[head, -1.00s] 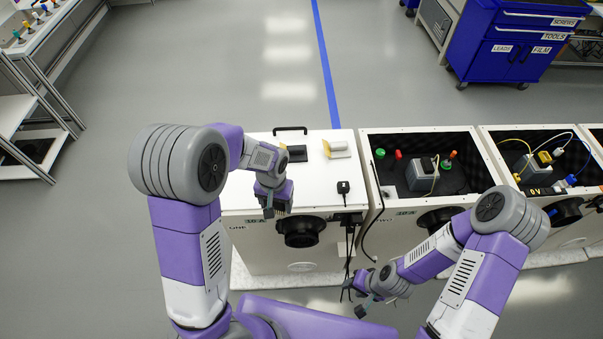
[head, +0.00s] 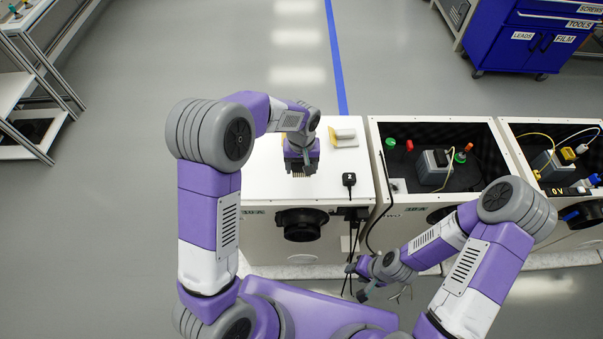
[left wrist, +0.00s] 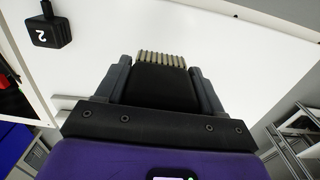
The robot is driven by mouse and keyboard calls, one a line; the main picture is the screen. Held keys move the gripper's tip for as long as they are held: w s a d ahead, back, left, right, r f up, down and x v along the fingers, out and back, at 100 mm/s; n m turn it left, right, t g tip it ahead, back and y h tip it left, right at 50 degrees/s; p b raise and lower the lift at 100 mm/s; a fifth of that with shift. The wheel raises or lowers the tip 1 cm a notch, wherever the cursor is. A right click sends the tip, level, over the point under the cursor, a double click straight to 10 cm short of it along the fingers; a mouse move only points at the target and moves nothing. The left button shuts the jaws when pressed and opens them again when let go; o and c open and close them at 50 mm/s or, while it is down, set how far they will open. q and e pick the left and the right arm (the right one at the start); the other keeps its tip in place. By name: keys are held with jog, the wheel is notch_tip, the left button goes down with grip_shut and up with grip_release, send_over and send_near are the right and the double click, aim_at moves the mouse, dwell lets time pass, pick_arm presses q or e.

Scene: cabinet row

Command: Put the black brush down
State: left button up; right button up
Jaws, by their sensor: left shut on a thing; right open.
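The black brush (left wrist: 160,85) is between the fingers of my left gripper (left wrist: 160,75) in the left wrist view, its pale bristles pointing away from the gripper. In the head view my left gripper (head: 301,168) is over the white top of the left cabinet (head: 262,192), and only the brush's bristle end (head: 299,171) shows below it. I cannot tell whether the bristles touch the top. My right gripper (head: 358,281) is open and empty, low in front of the cabinets.
A black block marked 2 (head: 349,180) and a pale block on a yellow-edged base (head: 344,136) are on the same white top. Bare white surface lies around the gripper. An open cabinet (head: 440,160) with coloured knobs stands to the right.

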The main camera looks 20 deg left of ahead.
aim_at(302, 173)
pick_arm(q)
jog(key=shift+f+b, duration=0.35)
jog(key=shift+f, duration=1.45)
jog(key=shift+f, duration=0.1)
jog(key=o, duration=1.4)
notch_tip(302, 173, up, 12)
jog(key=shift+r+p, duration=0.15)
jog(key=shift+p, duration=1.05)
